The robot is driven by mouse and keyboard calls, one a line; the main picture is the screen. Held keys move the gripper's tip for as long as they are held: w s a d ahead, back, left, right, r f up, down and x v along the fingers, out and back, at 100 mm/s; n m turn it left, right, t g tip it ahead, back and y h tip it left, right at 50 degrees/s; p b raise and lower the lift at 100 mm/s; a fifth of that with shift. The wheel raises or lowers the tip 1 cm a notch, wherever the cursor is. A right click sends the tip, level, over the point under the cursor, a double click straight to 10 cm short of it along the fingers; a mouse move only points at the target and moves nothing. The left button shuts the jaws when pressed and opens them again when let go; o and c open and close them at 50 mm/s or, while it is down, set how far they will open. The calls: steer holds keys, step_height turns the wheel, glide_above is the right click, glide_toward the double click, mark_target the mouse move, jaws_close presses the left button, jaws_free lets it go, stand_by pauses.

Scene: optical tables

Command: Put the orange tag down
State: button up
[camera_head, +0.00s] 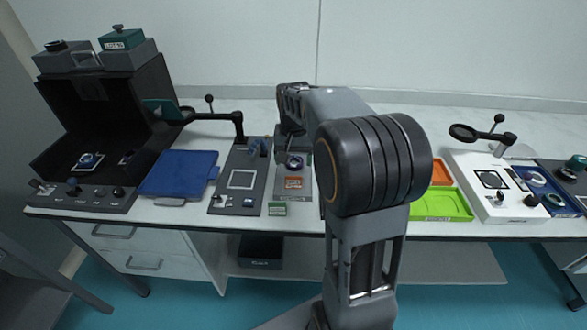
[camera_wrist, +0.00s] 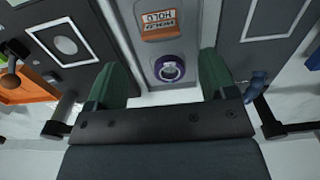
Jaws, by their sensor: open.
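The orange tag (camera_head: 293,183) lies on a narrow grey plate (camera_head: 292,198) near the front of the table. In the wrist view the orange tag (camera_wrist: 158,33) is at the top centre, with a white label reading HOLD upside down. My gripper (camera_wrist: 163,72) is open, its two green fingers wide apart and nothing held between them. The tag is beyond the fingertips in that view and apart from them. In the head view my gripper (camera_head: 293,145) is over the back part of the plate, partly hidden by my arm.
A purple ring piece (camera_wrist: 168,70) sits on the same plate, between the fingers in the wrist view. A dark panel with a white-framed square (camera_head: 242,179) and a blue case (camera_head: 178,173) are to the left. Orange and green trays (camera_head: 441,205) are to the right.

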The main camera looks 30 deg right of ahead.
mark_target(294, 177)
steer(key=s+a+n+t, duration=0.1)
steer(key=s+a, duration=0.3)
steer(key=s, duration=0.4)
steer(key=s+a+f+n+t, duration=0.1)
steer(key=s+a+n+t, duration=0.1)
steer(key=s+a+n, duration=0.2)
steer(key=s+a, duration=0.1)
steer(key=s, duration=0.2)
steer(key=shift+s+a+n, duration=0.2)
steer(key=shift+s+n, duration=0.1)
steer(key=shift+s, duration=0.1)
steer(key=shift+f, duration=0.1)
step_height(294, 177, up, 12)
steer(key=p, duration=1)
steer(key=shift+t+p, duration=0.35)
steer(key=shift+t, duration=0.05)
